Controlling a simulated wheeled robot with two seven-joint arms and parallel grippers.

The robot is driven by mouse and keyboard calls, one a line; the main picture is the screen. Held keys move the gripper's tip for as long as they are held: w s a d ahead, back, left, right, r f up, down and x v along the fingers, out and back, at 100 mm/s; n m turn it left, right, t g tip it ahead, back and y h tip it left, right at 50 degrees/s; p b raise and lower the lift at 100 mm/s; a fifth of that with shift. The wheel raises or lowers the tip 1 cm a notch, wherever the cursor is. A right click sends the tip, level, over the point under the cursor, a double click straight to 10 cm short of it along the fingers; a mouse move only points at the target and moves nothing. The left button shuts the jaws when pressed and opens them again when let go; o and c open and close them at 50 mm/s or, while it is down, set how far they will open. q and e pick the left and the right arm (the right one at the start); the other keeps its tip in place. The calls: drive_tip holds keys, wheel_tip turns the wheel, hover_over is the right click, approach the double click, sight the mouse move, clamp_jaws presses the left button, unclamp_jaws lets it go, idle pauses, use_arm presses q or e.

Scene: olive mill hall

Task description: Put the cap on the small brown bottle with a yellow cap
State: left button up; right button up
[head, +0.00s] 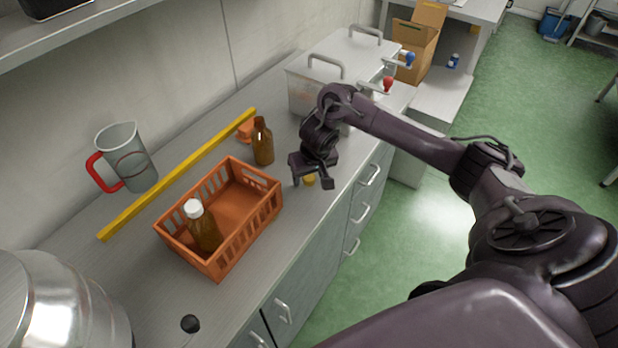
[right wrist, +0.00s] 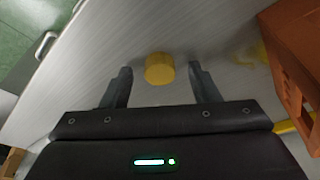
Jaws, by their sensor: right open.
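The small brown bottle (head: 262,142) stands upright and uncapped on the counter, behind the orange crate. The yellow cap (head: 309,180) lies on the counter near its front edge, partly hidden by my right gripper in the head view. My right gripper (head: 311,184) is open above the cap. In the right wrist view the yellow cap (right wrist: 159,69) sits between the two spread fingers of my right gripper (right wrist: 160,88), apart from both. My left gripper is not in view.
An orange crate (head: 167,235) holds a brown bottle with a white cap (head: 194,209). A yellow bar (head: 180,172), a jug with a red handle (head: 128,160) and a small orange object (head: 245,131) are farther back. A metal box with taps (head: 304,89) stands beyond my right gripper.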

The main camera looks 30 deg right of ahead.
sight(310, 178)
drive_tip(key=c, duration=1)
drive_tip(key=shift+r, duration=0.45)
wheel_tip(310, 178, up, 19)
drive_tip(key=p, duration=1)
drive_tip(key=shift+r, duration=0.1)
